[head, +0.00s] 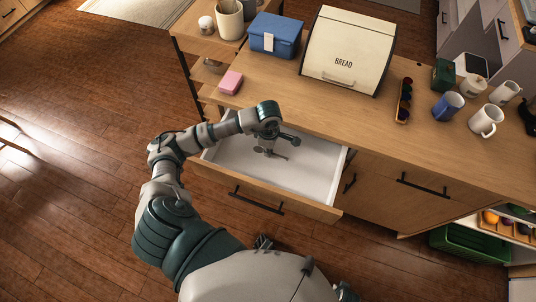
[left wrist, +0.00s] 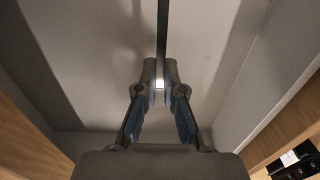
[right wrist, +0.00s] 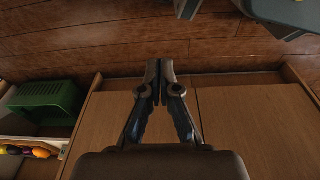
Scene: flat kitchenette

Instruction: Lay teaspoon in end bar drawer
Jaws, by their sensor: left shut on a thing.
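The open bar drawer (head: 310,165) is pulled out at the end of the wooden counter, with a pale, bare interior. My left gripper (head: 268,150) is inside the drawer's outline, pointing down over its floor. In the left wrist view my left gripper (left wrist: 160,84) is shut on a thin, dark strip, the teaspoon (left wrist: 163,35), which runs away from the fingertips. Its bowl cannot be made out, and whether it touches the drawer floor is unclear. My right gripper (right wrist: 160,80) is shut and empty in front of cabinet doors.
On the counter stand a bread box (head: 345,50), a blue box (head: 275,36), a pink block (head: 231,82), a blue mug (head: 447,106) and white mugs (head: 486,121). A green crate (head: 465,243) sits low at the right. The drawer front (head: 255,196) bounds the near side.

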